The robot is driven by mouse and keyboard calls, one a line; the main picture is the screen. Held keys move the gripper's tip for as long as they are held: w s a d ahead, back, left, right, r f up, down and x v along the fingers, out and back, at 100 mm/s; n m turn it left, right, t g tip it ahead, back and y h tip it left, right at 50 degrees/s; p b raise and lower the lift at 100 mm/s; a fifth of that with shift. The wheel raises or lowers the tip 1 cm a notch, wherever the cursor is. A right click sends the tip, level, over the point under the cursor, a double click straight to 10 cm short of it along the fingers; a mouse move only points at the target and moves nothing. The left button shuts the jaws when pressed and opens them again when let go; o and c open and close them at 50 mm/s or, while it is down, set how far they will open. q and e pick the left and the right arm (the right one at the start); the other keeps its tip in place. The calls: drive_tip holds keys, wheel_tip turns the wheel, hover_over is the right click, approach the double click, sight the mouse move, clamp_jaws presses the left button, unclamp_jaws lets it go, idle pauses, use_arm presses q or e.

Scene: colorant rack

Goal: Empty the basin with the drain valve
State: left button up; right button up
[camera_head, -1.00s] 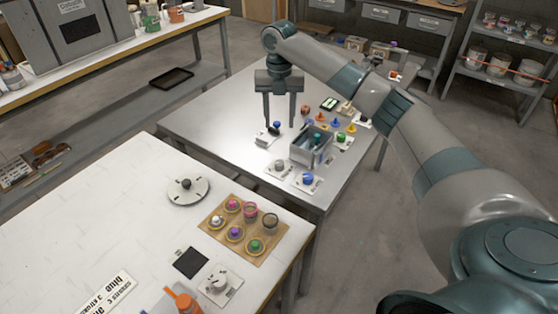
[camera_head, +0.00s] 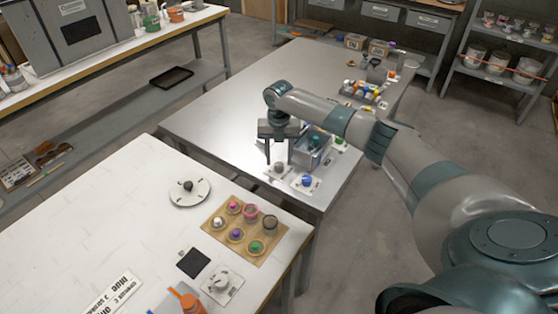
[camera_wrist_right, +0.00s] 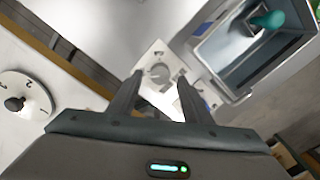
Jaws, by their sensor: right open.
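The grey box-shaped basin (camera_head: 322,156) stands on the metal table, with a teal-topped object inside; the wrist view shows its open top (camera_wrist_right: 217,72). A white plate with a grey knob (camera_head: 279,168) lies in front of it, and a plate with a blue knob (camera_head: 307,181) lies to the right. No readable label shows which knob is the drain valve. My right gripper (camera_head: 279,162) is open and points down over the grey knob. In the wrist view the grey knob (camera_wrist_right: 160,71) shows between the fingertips, with no grip on it. My left gripper is out of view.
The white table (camera_head: 110,220) in front holds a wooden board of several coloured pots (camera_head: 215,225) and a round dial plate (camera_head: 189,192). Several colourful items (camera_head: 362,92) stand behind my right arm. The metal table's left part (camera_head: 225,110) is clear.

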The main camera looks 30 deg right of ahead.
sight(279, 167)
drive_tip(key=shift+f, duration=1.4)
drive_tip(key=c, duration=1.1)
drive_tip(key=shift+o, duration=0.2)
